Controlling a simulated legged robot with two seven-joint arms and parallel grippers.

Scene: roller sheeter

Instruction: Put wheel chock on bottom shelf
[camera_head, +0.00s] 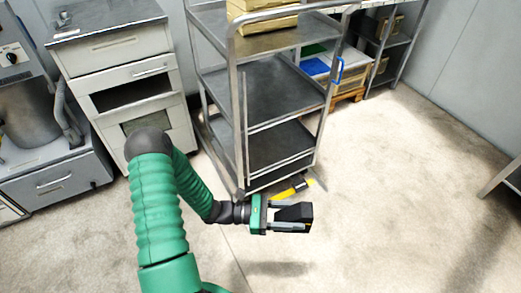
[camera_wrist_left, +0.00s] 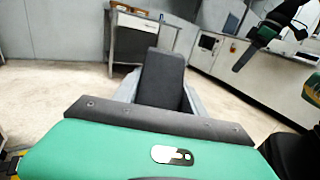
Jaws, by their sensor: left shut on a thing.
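The dark wheel chock (camera_head: 295,212) is between the fingers of my left gripper (camera_head: 290,220), which is shut on it and holds it above the floor. The chock shows in the left wrist view as a dark block (camera_wrist_left: 162,80) between the grey fingers. The metal shelf cart stands behind the gripper, with a bottom shelf (camera_head: 272,150), a middle shelf (camera_head: 265,92) and a top shelf. The gripper is in front of the cart, apart from the bottom shelf. My right gripper (camera_wrist_left: 243,60) shows small in the wrist view; its jaws are unclear.
A yellow and black object (camera_head: 292,188) is on the floor by the cart's base. A beige box (camera_head: 265,20) is on the top shelf. A drawer cabinet (camera_head: 125,75) stands left of the cart. The floor at right is clear, up to a metal table (camera_head: 505,178).

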